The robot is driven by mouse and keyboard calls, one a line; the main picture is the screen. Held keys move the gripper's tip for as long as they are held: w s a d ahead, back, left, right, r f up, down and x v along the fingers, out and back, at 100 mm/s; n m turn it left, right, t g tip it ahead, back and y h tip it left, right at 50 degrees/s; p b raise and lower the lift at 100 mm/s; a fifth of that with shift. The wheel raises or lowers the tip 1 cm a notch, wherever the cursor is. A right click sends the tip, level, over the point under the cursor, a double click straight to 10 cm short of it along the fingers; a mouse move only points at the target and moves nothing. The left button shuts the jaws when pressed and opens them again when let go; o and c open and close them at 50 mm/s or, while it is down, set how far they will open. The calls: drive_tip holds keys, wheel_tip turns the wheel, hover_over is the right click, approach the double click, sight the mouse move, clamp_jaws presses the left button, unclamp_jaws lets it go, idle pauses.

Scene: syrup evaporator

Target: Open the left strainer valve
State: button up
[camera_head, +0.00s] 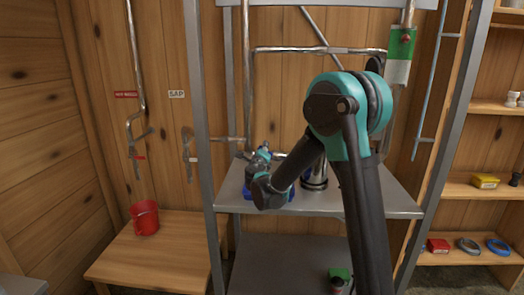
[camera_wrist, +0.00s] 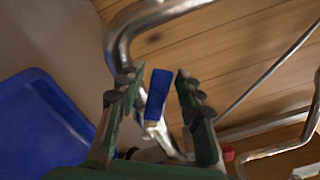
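A blue valve handle (camera_wrist: 157,97) shows in the wrist view, with a metal body below it beside a bent metal pipe (camera_wrist: 122,45). My gripper (camera_wrist: 160,74) is open, with one finger on each side of the blue handle. Gaps show between the handle and both fingers. In the head view my gripper (camera_head: 263,155) is small, over the left part of the grey metal shelf (camera_head: 390,200), by the pipework. The valve is hard to make out there because my wrist covers much of it.
A blue object (camera_wrist: 40,125) lies at lower left in the wrist view. In the head view a metal cylinder (camera_head: 315,180) stands right of my gripper. A red bucket (camera_head: 145,217) stands on the wooden bench (camera_head: 165,255). A grey post (camera_head: 203,130) rises left of my gripper.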

idle(0.3)
drive_tip(key=m, duration=0.1)
drive_tip(key=d+r+m, duration=0.1)
drive_tip(key=m, duration=0.1)
drive_tip(key=shift+d+r, duration=0.25)
drive_tip(key=d+m, duration=0.1)
drive_tip(key=r+m, duration=0.1)
drive_tip(key=m, duration=0.1)
drive_tip(key=shift+d, duration=0.4)
drive_tip(key=shift+d+r+m, duration=0.3)
drive_tip(key=shift+d+m, duration=0.35)
drive_tip(key=shift+m, duration=0.45)
drive_tip(key=d+m, duration=0.2)
drive_tip(key=m, duration=0.1)
drive_tip(key=shift+r, duration=0.15)
drive_tip(key=s, duration=1.7)
drive_tip(key=s+d+f+m+g+h, duration=0.2)
drive_tip(key=d+f+m, duration=0.2)
drive_tip(key=d+m, duration=0.3)
drive_tip(key=s+d+f+m+g+h, duration=0.2)
drive_tip(key=d+f+m+g, duration=0.1)
drive_tip(key=d+f+m, duration=0.2)
drive_tip(key=shift+s+d+f+m, duration=0.15)
drive_tip(key=shift+s+d+m, duration=0.15)
drive_tip(key=shift+d+m, duration=1.4)
drive_tip(key=shift+d+n, duration=0.45)
drive_tip(key=shift+n, duration=0.05)
